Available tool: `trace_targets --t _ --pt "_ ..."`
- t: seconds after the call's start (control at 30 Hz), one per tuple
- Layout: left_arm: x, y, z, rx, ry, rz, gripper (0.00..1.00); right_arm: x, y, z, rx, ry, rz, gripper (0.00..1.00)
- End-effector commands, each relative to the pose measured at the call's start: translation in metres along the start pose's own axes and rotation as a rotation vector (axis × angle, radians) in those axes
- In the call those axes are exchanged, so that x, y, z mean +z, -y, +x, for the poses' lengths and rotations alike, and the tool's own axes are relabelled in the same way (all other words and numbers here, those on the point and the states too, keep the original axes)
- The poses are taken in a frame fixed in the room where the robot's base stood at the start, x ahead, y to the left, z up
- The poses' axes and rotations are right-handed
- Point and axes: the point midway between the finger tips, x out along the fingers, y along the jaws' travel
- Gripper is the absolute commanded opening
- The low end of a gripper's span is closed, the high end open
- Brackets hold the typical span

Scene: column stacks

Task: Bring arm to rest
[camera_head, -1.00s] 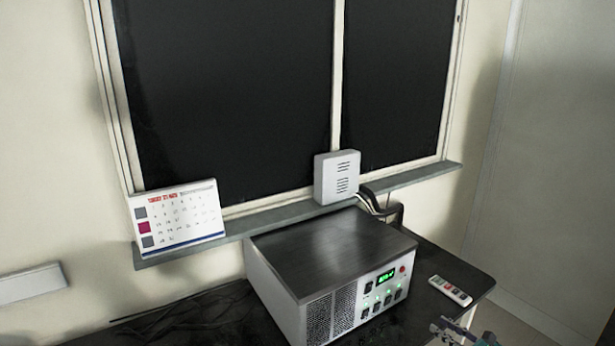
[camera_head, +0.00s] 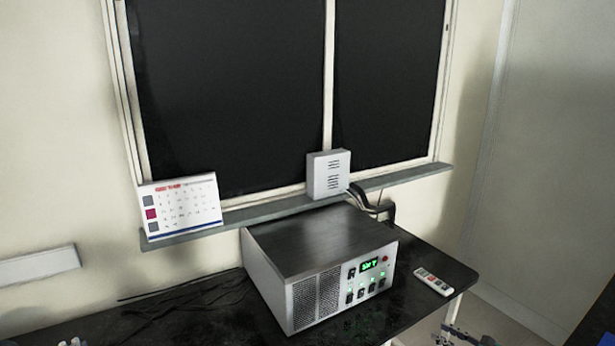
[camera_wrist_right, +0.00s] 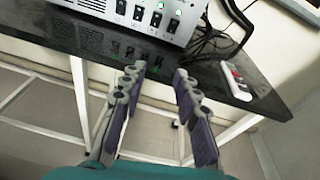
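My right gripper (camera_head: 462,337) shows only in part at the bottom right edge of the head view, below the table's front right corner. In the right wrist view my right gripper (camera_wrist_right: 160,75) has its two fingers apart with nothing between them. They point toward the table's front edge, and the gripper looks open and empty. A small pale piece at the bottom left edge of the head view looks like the tip of my left gripper (camera_head: 72,342). Most of it is cut off, so its opening cannot be seen.
A black table (camera_head: 440,270) carries a grey box device (camera_head: 320,245) with green lights, a white remote (camera_head: 432,282) and dark cables (camera_head: 190,298). A calendar (camera_head: 180,207) and a white speaker-like box (camera_head: 328,174) stand on the window sill (camera_head: 270,211). The remote's surroundings are clear.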

Motion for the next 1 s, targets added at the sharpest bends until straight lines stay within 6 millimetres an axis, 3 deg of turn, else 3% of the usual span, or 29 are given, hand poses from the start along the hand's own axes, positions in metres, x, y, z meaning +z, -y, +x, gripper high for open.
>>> trace_targets --t 0.37,0.57,0.77,1.0 --pt "0.0 0.0 0.0 0.0 0.0 0.0 0.77 0.045 -0.053 0.018 0.083 -0.166 -0.319 0.31" --pt "0.0 0.0 0.0 0.0 0.0 0.0 0.77 0.08 -0.117 0.016 0.202 -0.31 -0.676 0.31" --pt "0.0 0.0 0.0 0.0 0.0 0.0 0.77 0.103 -0.193 -0.01 0.378 -0.442 -1.134 0.31" --pt "0.0 0.0 0.0 0.0 0.0 0.0 0.77 0.108 -0.27 -0.066 0.629 -0.54 -1.708 0.31"
